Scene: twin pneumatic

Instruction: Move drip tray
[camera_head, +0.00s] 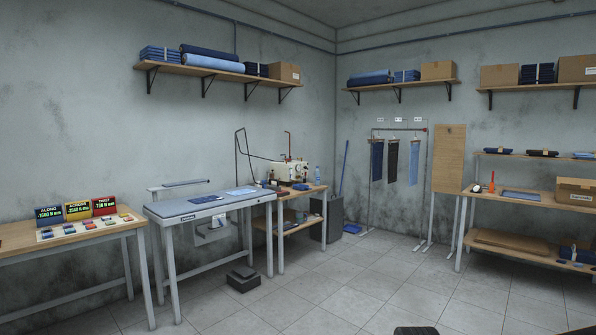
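I cannot pick out a drip tray for certain. A flat blue, tray-like piece (522,196) lies on the right workbench, too small to tell whether it is a tray or cloth. A dark, low block-shaped object (243,279) stands on the floor under the grey-topped table. My gripper is not recognisable in view.
A grey-topped table (171,209) stands between a wooden table (75,238) with coloured displays and a sewing machine (290,171) bench. Right are a garment rack (399,129) and the workbench (484,198). The tiled floor (370,285) in the middle is clear.

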